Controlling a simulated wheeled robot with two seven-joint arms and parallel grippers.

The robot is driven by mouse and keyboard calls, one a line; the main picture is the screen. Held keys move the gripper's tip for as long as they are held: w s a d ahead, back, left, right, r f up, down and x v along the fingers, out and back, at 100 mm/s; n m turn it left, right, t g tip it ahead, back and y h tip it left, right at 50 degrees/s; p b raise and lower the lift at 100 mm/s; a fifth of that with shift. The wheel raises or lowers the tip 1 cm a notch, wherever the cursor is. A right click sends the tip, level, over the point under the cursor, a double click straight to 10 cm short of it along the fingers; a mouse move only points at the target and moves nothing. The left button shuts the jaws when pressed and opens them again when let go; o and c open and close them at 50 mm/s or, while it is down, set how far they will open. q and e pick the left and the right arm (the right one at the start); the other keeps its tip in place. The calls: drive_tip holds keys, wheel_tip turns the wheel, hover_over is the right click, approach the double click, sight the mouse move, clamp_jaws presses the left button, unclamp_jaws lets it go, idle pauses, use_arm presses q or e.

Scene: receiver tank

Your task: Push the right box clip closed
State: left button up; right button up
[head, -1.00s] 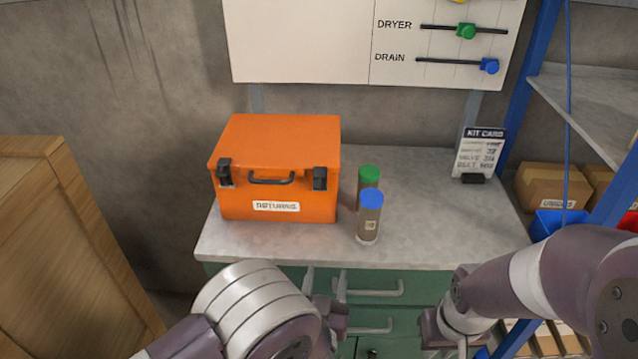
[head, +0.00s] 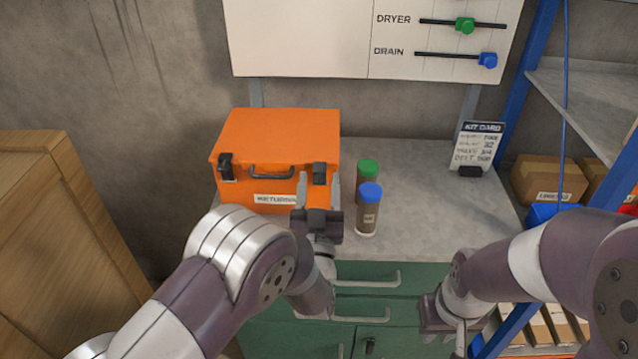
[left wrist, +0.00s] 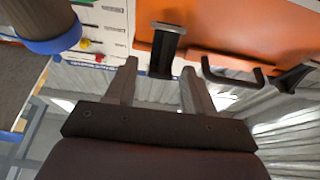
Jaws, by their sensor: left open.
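The orange box (head: 250,150), with a closed lid, stands at the left of the worktop. Its right clip (head: 319,173) is a black latch on the front, right of the handle; its other clip (head: 226,166) is at the left. My left gripper (head: 318,190) is open just in front of the right clip, fingers pointing at the box. In the left wrist view the right clip (left wrist: 165,50) lies between and beyond the two fingertips (left wrist: 160,72), with no contact visible. How far the clip stands off the box is unclear. My right gripper (head: 445,318) hangs low at the right, its fingers hardly visible.
A green-capped cylinder (head: 367,180) and a blue-capped cylinder (head: 369,212) stand close right of my left gripper. A kit card (head: 476,145) stands at the back right. Green drawers with handles (head: 365,280) are below. The worktop's right side is clear.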

use_arm(q)
clamp_jaws()
drive_tip(key=r+g+p, duration=0.1)
drive_tip(key=p, duration=0.2)
drive_tip(key=shift+w+r, duration=0.1)
drive_tip(key=shift+r, duration=0.3)
drive_tip(key=g+p, duration=0.1)
drive_tip(key=p, duration=0.1)
drive_tip(key=w+g+p, duration=0.1)
drive_tip(key=g+p, duration=0.1)
drive_tip(key=p, duration=0.1)
drive_tip(key=shift+w+r, duration=0.15)
drive_tip(key=shift+r, duration=0.2)
drive_tip(key=shift+w+f+g, duration=0.1)
drive_tip(key=shift+f+g, duration=0.05)
drive_tip(key=shift+g, duration=0.25)
drive_tip(key=shift+f, duration=0.25)
unclamp_jaws()
